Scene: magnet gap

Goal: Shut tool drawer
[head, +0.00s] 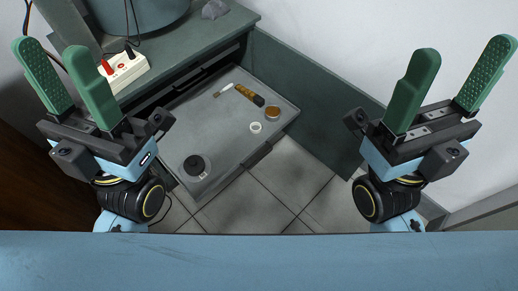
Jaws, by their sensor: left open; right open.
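The grey tool drawer (228,135) stands pulled out from the green workbench (185,45) in the middle of the head view. In it lie a small brush or scraper (223,90), a tool with a yellow and dark handle (249,95), a brown round item (273,112), a white ring (256,127) and a black round item (195,166). A dark handle (258,154) shows on its front edge. My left gripper (58,73) is open and empty, left of the drawer. My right gripper (461,72) is open and empty, well right of it. Neither touches the drawer.
A white box with red and black plugs (122,70) sits on the workbench near my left gripper. A grey lump (215,9) and a blue-grey round container (140,14) are at the back. A green panel (310,105) runs right of the drawer. Tiled floor (285,185) in front is clear.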

